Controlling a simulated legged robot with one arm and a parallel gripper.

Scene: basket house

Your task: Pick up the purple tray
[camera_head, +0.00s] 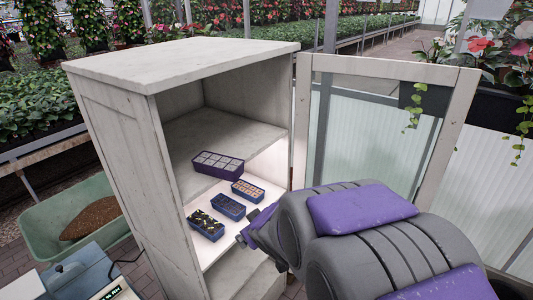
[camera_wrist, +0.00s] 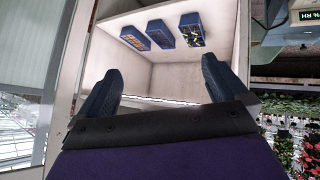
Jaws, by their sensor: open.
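The purple tray (camera_head: 218,165) has pale square cells and sits near the front edge of the upper shelf in the open cabinet, in the head view. I cannot make it out in the wrist view. My gripper (camera_head: 248,226) is at the cabinet opening, below and to the right of the purple tray and apart from it. In the wrist view my gripper (camera_wrist: 158,84) shows its two dark fingers spread wide, with nothing between them.
Three blue trays, one with orange-brown contents (camera_head: 248,190), one plain (camera_head: 229,207) and one yellow-specked (camera_head: 206,225), stand on the lit shelf below. The glazed cabinet door (camera_head: 385,69) is open at right. A green wheelbarrow (camera_head: 67,213) stands left of the cabinet (camera_head: 130,160).

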